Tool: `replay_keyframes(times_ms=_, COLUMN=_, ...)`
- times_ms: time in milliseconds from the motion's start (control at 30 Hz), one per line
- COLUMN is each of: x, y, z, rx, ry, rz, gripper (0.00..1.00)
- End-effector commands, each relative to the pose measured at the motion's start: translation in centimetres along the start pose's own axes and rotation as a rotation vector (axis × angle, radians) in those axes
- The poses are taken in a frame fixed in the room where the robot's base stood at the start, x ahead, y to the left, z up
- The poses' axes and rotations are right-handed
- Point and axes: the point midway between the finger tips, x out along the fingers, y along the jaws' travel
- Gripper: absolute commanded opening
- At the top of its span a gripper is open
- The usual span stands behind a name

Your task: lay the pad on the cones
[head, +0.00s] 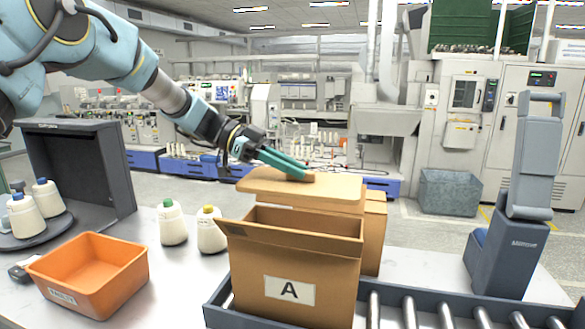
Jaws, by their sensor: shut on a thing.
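The pad (285,190) is a flat tan board with rounded corners, held roughly level above the open cardboard box marked A (335,270). My gripper (304,176), with teal fingers, comes from the upper left and is shut on the pad at its top, near a small brown part. A white cone with a green top (173,225) and one with a yellow top (211,232) stand on the table left of the box. Two blue-topped cones (48,198) stand on a dark round base at the far left. The inside of the box is mostly hidden, and I cannot see any cones in it.
An orange bin (100,292) sits at the front left, by a dark upright panel (80,170). The box stands in a dark-edged conveyor with rollers (447,312). Another cardboard box (375,230) is behind it. A grey-blue device (513,240) stands at the right.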

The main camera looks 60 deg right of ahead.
Motion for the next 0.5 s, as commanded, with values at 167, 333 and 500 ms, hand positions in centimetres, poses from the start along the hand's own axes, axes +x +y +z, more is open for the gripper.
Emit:
replay_keyframes(times_ms=167, x=0.4, y=0.0, z=0.9, rx=-0.003, ry=0.0, rz=0.0, gripper=0.0)
replay_keyframes(times_ms=333, x=1.0, y=0.0, z=2.4, rx=-0.002, ry=0.001, rz=0.001, gripper=0.0)
replay_keyframes(times_ms=500, x=1.8, y=0.0, z=4.2, rx=0.0, ry=0.0, rz=0.001, gripper=0.0)
